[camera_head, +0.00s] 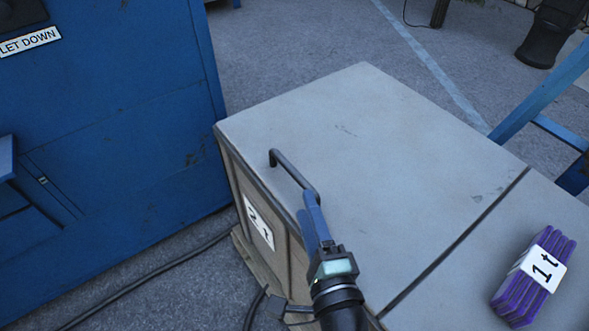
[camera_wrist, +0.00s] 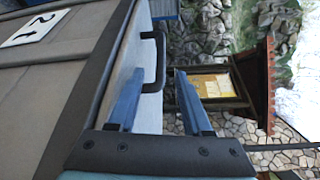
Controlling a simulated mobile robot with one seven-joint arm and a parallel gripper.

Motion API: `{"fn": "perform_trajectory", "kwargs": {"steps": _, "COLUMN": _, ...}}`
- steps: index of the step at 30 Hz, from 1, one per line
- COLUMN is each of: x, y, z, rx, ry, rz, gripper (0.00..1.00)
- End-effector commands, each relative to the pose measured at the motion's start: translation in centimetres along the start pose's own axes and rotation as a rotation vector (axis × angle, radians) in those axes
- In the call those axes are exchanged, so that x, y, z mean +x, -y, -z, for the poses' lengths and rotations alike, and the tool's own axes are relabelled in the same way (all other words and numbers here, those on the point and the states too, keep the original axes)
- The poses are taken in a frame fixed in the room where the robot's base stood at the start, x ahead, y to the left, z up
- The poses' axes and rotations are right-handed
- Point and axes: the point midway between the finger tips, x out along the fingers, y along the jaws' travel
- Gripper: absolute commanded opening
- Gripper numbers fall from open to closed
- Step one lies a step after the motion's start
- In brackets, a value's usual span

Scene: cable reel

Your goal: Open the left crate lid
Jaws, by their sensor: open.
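The left crate lid (camera_head: 370,140) is a flat grey panel lying shut on the crate (camera_head: 262,215), whose side carries a "2 t" label. A dark bar handle (camera_head: 290,170) stands near the lid's left edge. My gripper (camera_head: 308,198) has blue fingers and is at the near end of this handle. In the wrist view, my gripper (camera_wrist: 159,72) is open, and the handle (camera_wrist: 158,62) shows in the gap between its fingertips. I cannot tell whether either finger touches the handle. The fingers hide part of the handle's near end in the head view.
A dark seam separates the right lid (camera_head: 540,215), which bears purple slabs (camera_head: 533,277) labelled "1 t". A blue cabinet (camera_head: 110,130) stands to the left. A dark cable (camera_head: 150,275) lies on the floor. A blue frame (camera_head: 545,105) stands at right.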

Motion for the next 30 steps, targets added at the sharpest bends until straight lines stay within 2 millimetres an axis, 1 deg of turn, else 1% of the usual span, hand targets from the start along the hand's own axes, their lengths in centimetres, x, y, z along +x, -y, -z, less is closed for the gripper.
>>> {"fn": "perform_trajectory", "kwargs": {"steps": 1, "x": 1.1, "y": 0.1, "z": 0.0, "rx": -0.003, "ry": 0.003, "rz": 0.002, "gripper": 0.5}}
{"fn": "perform_trajectory", "kwargs": {"steps": 3, "x": 2.5, "y": 0.2, "z": -0.1, "rx": -0.003, "ry": 0.003, "rz": 0.003, "gripper": 0.5}}
{"fn": "perform_trajectory", "kwargs": {"steps": 9, "x": 6.2, "y": 0.1, "z": 0.0, "rx": -0.003, "ry": 0.001, "rz": 0.002, "gripper": 0.5}}
{"fn": "perform_trajectory", "kwargs": {"steps": 12, "x": 7.6, "y": 0.1, "z": -0.1, "rx": -0.005, "ry": 0.002, "rz": 0.001, "gripper": 0.5}}
{"fn": "perform_trajectory", "kwargs": {"steps": 15, "x": 8.6, "y": 0.1, "z": 0.0, "rx": -0.004, "ry": 0.001, "rz": 0.001, "gripper": 0.5}}
{"fn": "perform_trajectory", "kwargs": {"steps": 21, "x": 9.5, "y": 0.1, "z": -0.1, "rx": -0.005, "ry": 0.001, "rz": 0.001, "gripper": 0.5}}
{"fn": "perform_trajectory", "kwargs": {"steps": 28, "x": 9.5, "y": 0.1, "z": 0.0, "rx": -0.005, "ry": 0.0, "rz": 0.0, "gripper": 0.5}}
{"fn": "perform_trajectory", "kwargs": {"steps": 29, "x": 9.5, "y": 0.1, "z": 0.0, "rx": -0.005, "ry": 0.0, "rz": 0.0, "gripper": 0.46}}
{"fn": "perform_trajectory", "kwargs": {"steps": 30, "x": 9.5, "y": 0.1, "z": 0.0, "rx": -0.005, "ry": 0.0, "rz": 0.0, "gripper": 0.39}}
